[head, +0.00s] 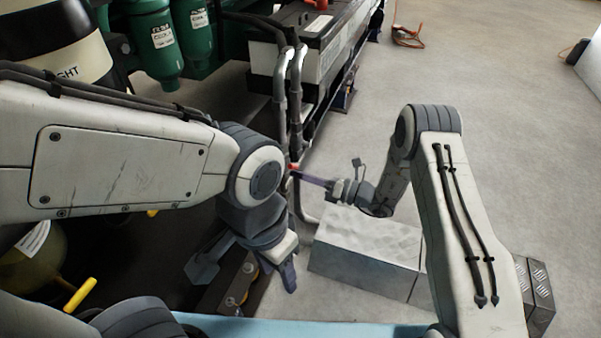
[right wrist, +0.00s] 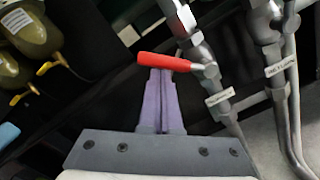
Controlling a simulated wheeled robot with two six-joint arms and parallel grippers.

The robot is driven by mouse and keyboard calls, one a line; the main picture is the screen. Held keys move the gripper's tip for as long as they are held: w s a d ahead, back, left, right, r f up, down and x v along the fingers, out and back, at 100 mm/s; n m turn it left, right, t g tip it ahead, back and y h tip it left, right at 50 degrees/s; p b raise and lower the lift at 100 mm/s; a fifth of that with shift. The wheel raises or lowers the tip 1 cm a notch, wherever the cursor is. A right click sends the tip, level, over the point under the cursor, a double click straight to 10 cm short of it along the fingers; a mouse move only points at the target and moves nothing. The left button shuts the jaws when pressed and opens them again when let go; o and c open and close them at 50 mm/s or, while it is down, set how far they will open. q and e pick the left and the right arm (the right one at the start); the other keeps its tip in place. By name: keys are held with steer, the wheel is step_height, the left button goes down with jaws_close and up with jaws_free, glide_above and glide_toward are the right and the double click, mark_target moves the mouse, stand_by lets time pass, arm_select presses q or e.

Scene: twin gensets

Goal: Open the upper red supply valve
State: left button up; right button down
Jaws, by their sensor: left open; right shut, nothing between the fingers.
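The red valve handle (right wrist: 165,62) lies nearly level in the right wrist view, its right end joined to a grey valve on a labelled pipe (right wrist: 219,97). My right gripper (right wrist: 162,72) has its purple fingers closed together, with the tips right at the handle's underside. They look touching or very close, and nothing is between them. In the head view a small bit of the red handle (head: 293,167) shows at the tips of my right gripper (head: 302,174). My left gripper (head: 245,270) is open and empty, low in front of the machine and away from the handle.
A second labelled pipe (right wrist: 280,68) runs to the right of the valve. Yellow handles (head: 80,294) sit on olive vessels at the lower left. A grey metal box (head: 368,250) stands on the floor beneath my right arm. Open floor lies to the right.

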steer(key=shift+w+r+m+p, duration=0.1)
steer(key=shift+r+m+p, duration=0.1)
steer(key=shift+m+p, duration=0.1)
steer(key=shift+w+d+r+m+p, duration=0.15)
steer(key=shift+w+r+m+p, duration=0.15)
steer(key=shift+r+m+p, duration=0.5)
steer(key=shift+w+d+r+m+p, duration=0.2)
steer(key=shift+w+m+p, duration=0.35)
steer(key=shift+m, duration=0.25)
steer(key=shift+w+d+r+m+p, duration=0.15)
steer(key=shift+w+m+p, duration=0.15)
steer(key=shift+m+p, duration=0.45)
steer(key=shift+w+d+r+m+p, duration=0.1)
steer(key=shift+w+r+m+p, duration=0.1)
steer(key=shift+w+m+p, duration=0.5)
steer(key=shift+s, duration=0.2)
steer(key=p+v, duration=0.1)
steer(key=v, duration=0.9)
steer(key=shift+s+p, duration=0.2)
steer(key=shift+p, duration=0.1)
